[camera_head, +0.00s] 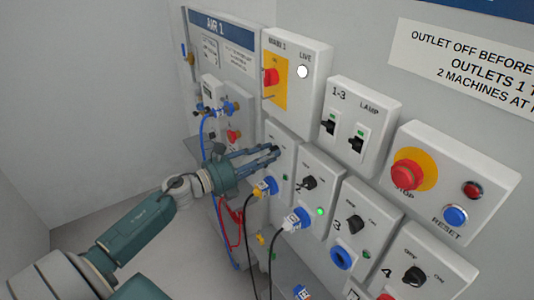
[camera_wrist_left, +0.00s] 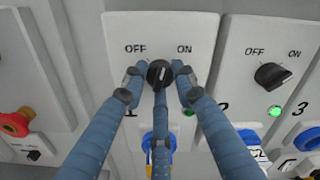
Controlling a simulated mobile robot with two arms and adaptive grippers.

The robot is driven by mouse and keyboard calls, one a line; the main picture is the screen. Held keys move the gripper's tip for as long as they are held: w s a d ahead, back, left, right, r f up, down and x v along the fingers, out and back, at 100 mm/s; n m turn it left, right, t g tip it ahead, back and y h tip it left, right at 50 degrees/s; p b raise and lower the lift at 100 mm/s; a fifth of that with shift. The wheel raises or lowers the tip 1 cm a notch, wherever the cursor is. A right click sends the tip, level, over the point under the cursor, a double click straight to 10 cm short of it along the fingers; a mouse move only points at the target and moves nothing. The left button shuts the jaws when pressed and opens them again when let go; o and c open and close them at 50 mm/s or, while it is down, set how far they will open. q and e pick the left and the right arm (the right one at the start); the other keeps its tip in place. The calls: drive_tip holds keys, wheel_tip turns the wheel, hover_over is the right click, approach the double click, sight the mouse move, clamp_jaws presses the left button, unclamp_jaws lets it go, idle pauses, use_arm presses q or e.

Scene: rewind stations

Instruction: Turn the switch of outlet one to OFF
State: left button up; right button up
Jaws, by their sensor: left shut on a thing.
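The outlet one panel (camera_wrist_left: 160,28) is white with OFF at left and ON at right above a black rotary switch (camera_wrist_left: 157,74). The three blue fingers of my left gripper (camera_wrist_left: 158,80) are shut around this switch. Its pale pointer mark shows near the top middle, but its exact setting is hard to tell. The panel's small lamp (camera_wrist_left: 188,112) looks unlit, partly beside a finger. In the head view my left gripper (camera_head: 270,153) reaches the outlet one panel (camera_head: 271,129) from the left and hides its switch. My right gripper is out of view.
Outlet two's switch (camera_wrist_left: 272,76) and lit green lamp (camera_wrist_left: 275,111) are just to the right. Plugs with cables, a yellow-collared one (camera_head: 265,187) and a white one (camera_head: 297,219), hang below. The red stop button (camera_head: 407,174) and breaker box (camera_head: 347,118) are above right.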

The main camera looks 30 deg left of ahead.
use_arm(q)
drive_tip(key=n+p, duration=0.2)
drive_tip(key=n, duration=0.3)
drive_tip(key=n+p, duration=0.2)
drive_tip(key=n, duration=0.4)
drive_tip(key=shift+s+d+f, duration=0.1)
drive_tip(key=shift+d+f, duration=0.1)
drive_tip(key=shift+n, duration=0.4)
drive_tip(key=o, duration=0.9)
drive_tip(key=shift+o, duration=1.3)
drive_tip(key=shift+r, duration=0.15)
